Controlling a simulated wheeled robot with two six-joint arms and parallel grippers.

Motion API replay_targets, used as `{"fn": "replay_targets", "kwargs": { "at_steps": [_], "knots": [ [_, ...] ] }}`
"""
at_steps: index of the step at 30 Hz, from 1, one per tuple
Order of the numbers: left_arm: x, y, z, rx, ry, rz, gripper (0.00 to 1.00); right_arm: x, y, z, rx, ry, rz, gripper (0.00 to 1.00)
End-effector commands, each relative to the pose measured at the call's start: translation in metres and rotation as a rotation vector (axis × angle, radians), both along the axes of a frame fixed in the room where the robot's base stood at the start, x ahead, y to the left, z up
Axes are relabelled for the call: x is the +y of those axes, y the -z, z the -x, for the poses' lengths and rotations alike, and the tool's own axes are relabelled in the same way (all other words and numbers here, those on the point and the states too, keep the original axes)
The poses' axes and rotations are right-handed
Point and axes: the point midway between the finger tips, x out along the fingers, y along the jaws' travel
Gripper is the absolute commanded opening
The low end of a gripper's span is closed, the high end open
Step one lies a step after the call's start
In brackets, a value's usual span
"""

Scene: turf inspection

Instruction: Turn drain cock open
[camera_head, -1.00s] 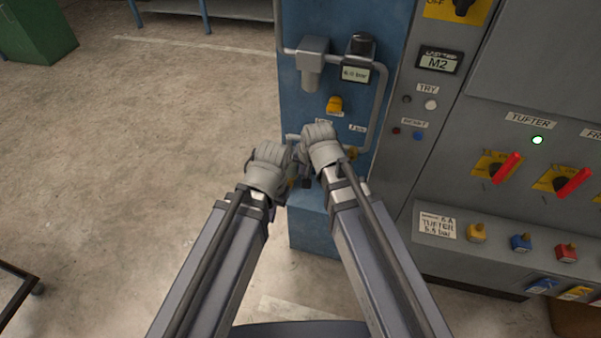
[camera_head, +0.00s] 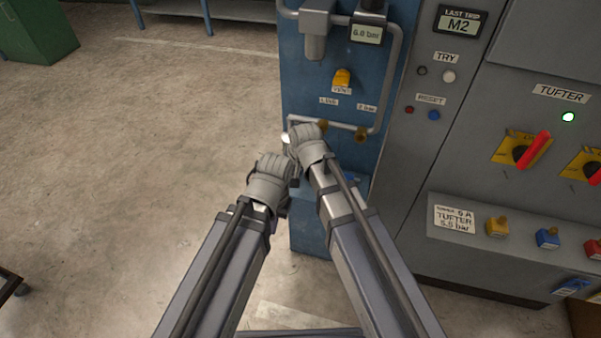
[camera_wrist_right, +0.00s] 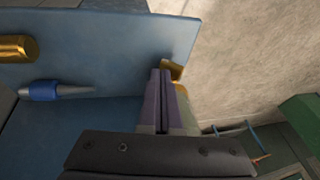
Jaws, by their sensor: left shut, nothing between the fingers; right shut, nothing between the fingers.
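The blue panel (camera_head: 345,110) carries a yellow knob (camera_head: 342,77) above small white labels. Below the labels are two brass fittings, one (camera_head: 322,127) close to my right wrist and one (camera_head: 361,134) farther right. I cannot tell which part is the drain cock. My right gripper (camera_wrist_right: 161,75) is shut and empty; in the right wrist view its tips overlap a brass piece (camera_wrist_right: 171,70) at the panel's edge, contact unclear. My left gripper (camera_head: 276,165) is shut, just left of and below the right wrist, its tips mostly hidden.
A pipe (camera_head: 391,70) frames the panel, with a grey filter body (camera_head: 315,30) and pressure display (camera_head: 367,34) at top. A blue nozzle (camera_wrist_right: 45,91) and brass cylinder (camera_wrist_right: 16,47) show in the wrist view. A grey cabinet (camera_head: 455,160) stands right.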

Motion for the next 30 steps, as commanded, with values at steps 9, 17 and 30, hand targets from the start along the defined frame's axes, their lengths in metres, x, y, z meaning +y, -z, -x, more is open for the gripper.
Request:
{"fn": "replay_targets", "kwargs": {
  "at_steps": [9,17,30],
  "knots": [
    [0.0,0.002,0.0,0.0,0.0,0.0,0.0,0.002,0.002,0.0,0.0,0.0,0.0,0.0],
    [0.0,0.008,0.0,0.0,0.0,0.0,0.0,0.001,0.007,0.0,-0.009,0.0,-0.028,0.0],
    [0.0,0.024,0.0,0.0,0.0,0.0,0.0,0.002,0.015,0.001,-0.039,0.001,-0.133,0.0]
  ]
}}
